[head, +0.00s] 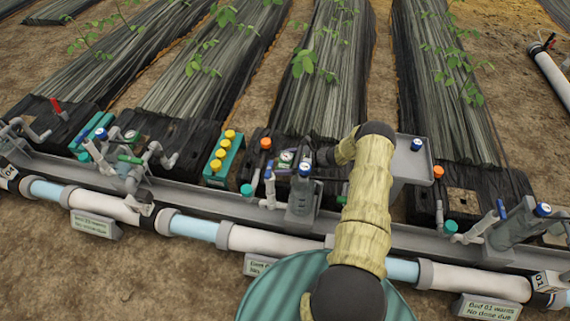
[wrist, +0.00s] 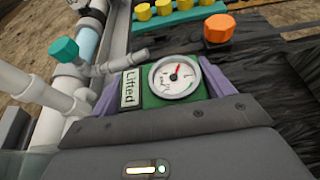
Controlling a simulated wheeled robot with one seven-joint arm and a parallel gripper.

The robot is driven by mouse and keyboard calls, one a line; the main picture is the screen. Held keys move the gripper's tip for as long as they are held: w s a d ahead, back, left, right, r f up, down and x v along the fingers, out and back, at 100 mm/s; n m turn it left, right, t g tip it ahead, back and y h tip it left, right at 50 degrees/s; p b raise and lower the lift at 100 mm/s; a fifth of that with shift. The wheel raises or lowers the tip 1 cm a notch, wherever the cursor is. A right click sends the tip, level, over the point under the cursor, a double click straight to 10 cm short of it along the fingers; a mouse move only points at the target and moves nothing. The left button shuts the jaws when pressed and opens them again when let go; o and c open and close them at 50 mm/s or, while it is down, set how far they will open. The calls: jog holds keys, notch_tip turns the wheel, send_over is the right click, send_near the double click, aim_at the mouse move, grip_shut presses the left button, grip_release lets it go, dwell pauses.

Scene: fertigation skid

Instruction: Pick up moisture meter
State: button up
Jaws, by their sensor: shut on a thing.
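The moisture meter (wrist: 152,98) is a green body with a round white dial and a red needle, in the middle of the wrist view. In the head view the meter (head: 286,157) shows small at the end of my arm, and my gripper (head: 296,158) is partly hidden by the wrist. The meter's lower part is hidden, so I cannot tell whether it touches anything beneath.
An orange-capped stake (wrist: 219,30) stands close at the meter's upper right. A teal-capped valve (wrist: 64,50) and white pipes lie at the left. A teal rack with yellow caps (head: 222,158) is left of my gripper. A grey tray (head: 411,160) stands right of my arm.

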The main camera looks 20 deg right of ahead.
notch_tip(320, 180, up, 7)
jog(key=p, duration=0.3)
jog(key=shift+r, duration=0.1)
dwell(1.1)
